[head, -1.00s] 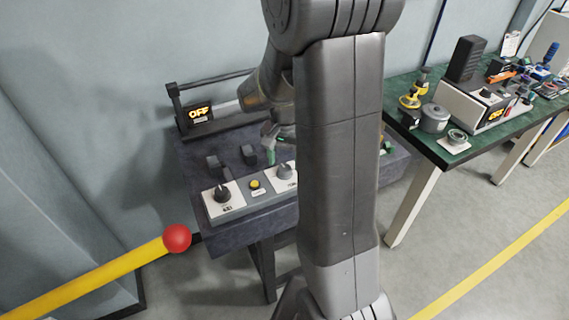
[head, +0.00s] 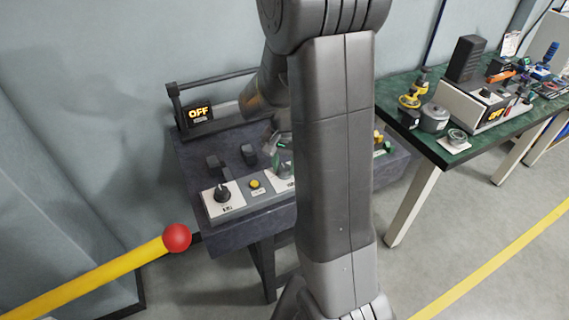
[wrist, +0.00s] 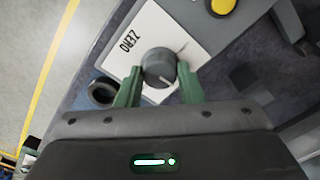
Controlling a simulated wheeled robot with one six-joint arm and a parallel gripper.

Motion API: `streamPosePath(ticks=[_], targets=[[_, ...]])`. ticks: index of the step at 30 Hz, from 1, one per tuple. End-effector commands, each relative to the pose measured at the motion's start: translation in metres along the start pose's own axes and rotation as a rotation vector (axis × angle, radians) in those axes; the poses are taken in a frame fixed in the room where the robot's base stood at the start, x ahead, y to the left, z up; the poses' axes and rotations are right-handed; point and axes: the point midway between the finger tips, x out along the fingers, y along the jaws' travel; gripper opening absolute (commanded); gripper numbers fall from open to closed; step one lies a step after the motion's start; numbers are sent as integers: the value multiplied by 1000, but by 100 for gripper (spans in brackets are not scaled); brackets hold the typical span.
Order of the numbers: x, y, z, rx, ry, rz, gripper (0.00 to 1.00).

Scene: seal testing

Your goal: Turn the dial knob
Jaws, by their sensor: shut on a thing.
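The grey dial knob (wrist: 158,66) with a pale pointer line sits on a white plate (wrist: 165,25) marked ZERO. In the wrist view my gripper (wrist: 159,73) has its two green fingers on either side of the knob, shut on it. In the head view my gripper (head: 283,158) is at the right-hand white plate of the control panel (head: 262,199); my arm hides much of that area. A second, black knob (head: 222,194) stands on the left white plate.
A yellow button (head: 255,184) lies between the two knobs. A small display (head: 200,113) behind reads OFF. A yellow bar with a red ball end (head: 177,237) is at front left. A green-topped bench (head: 430,150) with tools stands at right.

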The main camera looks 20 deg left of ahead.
Motion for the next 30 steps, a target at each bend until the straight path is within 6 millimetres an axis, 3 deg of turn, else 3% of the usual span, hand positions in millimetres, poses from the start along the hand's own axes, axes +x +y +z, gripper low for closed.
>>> streamPosePath(ticks=[8, 30], targets=[[0, 0, 0, -130, 1, -1, 11], [-1, 0, -1, -754, 2, 0, 11]])
